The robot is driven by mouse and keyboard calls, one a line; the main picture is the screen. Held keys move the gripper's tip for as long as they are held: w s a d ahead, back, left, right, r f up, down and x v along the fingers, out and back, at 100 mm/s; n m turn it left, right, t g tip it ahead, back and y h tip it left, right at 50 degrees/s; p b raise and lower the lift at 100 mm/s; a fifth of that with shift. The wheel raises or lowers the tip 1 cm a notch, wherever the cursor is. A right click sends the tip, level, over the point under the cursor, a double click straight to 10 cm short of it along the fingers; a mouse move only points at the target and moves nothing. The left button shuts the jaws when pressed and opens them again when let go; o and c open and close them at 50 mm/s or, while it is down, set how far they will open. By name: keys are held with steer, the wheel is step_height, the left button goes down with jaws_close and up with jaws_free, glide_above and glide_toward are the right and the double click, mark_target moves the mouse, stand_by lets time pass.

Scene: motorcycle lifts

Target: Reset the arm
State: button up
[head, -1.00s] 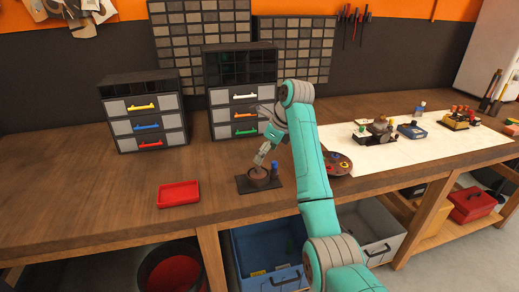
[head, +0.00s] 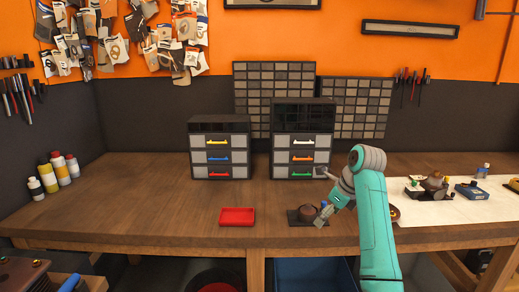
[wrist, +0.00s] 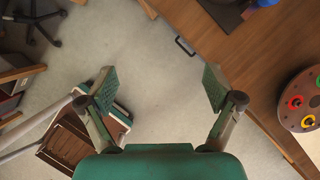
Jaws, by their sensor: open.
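My teal arm (head: 372,225) rises in front of the workbench (head: 180,215) in the head view, bent at its elbow.
A red tray (head: 237,216) lies on the bench, left of the pot. Two drawer cabinets (head: 220,150) (head: 303,145) stand behind. A round board with coloured rings (wrist: 300,100) is at the wrist view's right. Bottles (head: 55,175) stand at the far left; the bench's left part is clear.

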steer(key=s+a+f+n+t, duration=0.1)
steer(key=s+f+n, duration=0.25)
steer(key=f, duration=0.95)
steer(key=s+a+f+n+t, duration=0.15)
steer(key=s+f, duration=0.35)
steer(key=f, duration=0.8)
steer(key=s+f+n+t+h, duration=0.1)
steer(key=s+f+n, duration=0.2)
steer(key=s+f, duration=0.45)
steer(key=s+f+n+t+h, duration=0.1)
steer(key=s+f+n+t, duration=0.3)
steer(key=s, duration=0.6)
steer(key=s+r+n+h, duration=0.1)
steer(key=s+n, duration=0.5)
steer(key=s, duration=1.5)
steer(key=s+r+n+t, duration=0.4)
steer(key=s+r+n, duration=0.5)
steer(key=s+r, duration=0.9)
steer(key=shift+s+d+r, duration=0.2)
steer(key=shift+r, duration=0.15)
